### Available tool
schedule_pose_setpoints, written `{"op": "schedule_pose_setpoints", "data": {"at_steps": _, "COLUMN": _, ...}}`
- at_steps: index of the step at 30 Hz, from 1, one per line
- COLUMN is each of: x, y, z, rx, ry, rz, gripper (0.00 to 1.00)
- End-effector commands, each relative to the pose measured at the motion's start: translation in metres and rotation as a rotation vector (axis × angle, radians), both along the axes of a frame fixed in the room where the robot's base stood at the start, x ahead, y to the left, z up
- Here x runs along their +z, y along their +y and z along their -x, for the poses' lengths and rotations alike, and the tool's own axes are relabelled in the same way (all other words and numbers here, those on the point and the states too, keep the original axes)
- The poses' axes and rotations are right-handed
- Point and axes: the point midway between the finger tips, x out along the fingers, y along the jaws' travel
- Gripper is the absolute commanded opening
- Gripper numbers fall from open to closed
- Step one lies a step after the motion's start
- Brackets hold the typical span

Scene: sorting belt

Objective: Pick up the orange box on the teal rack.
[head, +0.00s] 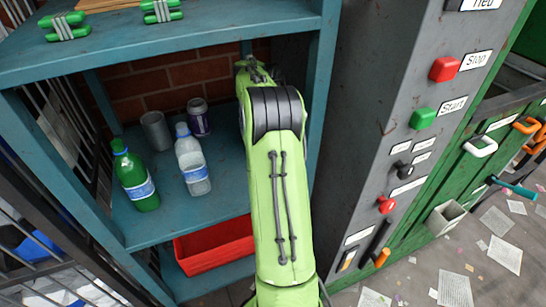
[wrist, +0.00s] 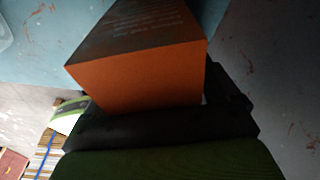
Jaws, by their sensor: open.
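The orange box (wrist: 140,75) is close in front of my gripper (wrist: 165,122) in the wrist view, with its orange face toward the camera and a darker, printed face above. The dark gripper body lies right below the box, and a dark finger part shows at its right. My gripper is open; I cannot tell whether the box is between the fingers or touching them. In the head view my green arm reaches into the teal rack (head: 190,50) and hides the box and most of the gripper.
On the rack's middle shelf stand a green bottle (head: 135,180), a clear blue-capped bottle (head: 192,163), a grey can (head: 155,132) and a purple can (head: 198,118). A red bin (head: 213,245) is below. The rack post and a grey button panel (head: 385,100) bound the right side.

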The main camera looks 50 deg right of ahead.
Motion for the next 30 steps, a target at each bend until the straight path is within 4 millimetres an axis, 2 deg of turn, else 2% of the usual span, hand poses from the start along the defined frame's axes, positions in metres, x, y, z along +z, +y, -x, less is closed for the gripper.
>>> {"op": "schedule_pose_setpoints", "data": {"at_steps": 3, "x": 0.002, "y": 0.0, "z": 0.0, "rx": 0.001, "ry": -0.001, "rz": 0.001, "gripper": 0.87}}
{"op": "schedule_pose_setpoints", "data": {"at_steps": 12, "x": 0.002, "y": 0.0, "z": 0.0, "rx": 0.001, "ry": 0.0, "rz": 0.001, "gripper": 0.41}}
{"op": "schedule_pose_setpoints", "data": {"at_steps": 14, "x": 0.002, "y": 0.0, "z": 0.0, "rx": 0.001, "ry": 0.0, "rz": 0.001, "gripper": 0.34}}
{"op": "schedule_pose_setpoints", "data": {"at_steps": 23, "x": 0.008, "y": 0.0, "z": -0.001, "rx": 0.001, "ry": -0.001, "rz": 0.002, "gripper": 0.34}}
{"op": "schedule_pose_setpoints", "data": {"at_steps": 30, "x": 0.042, "y": 0.003, "z": 0.001, "rx": 0.001, "ry": -0.003, "rz": 0.0, "gripper": 0.34}}
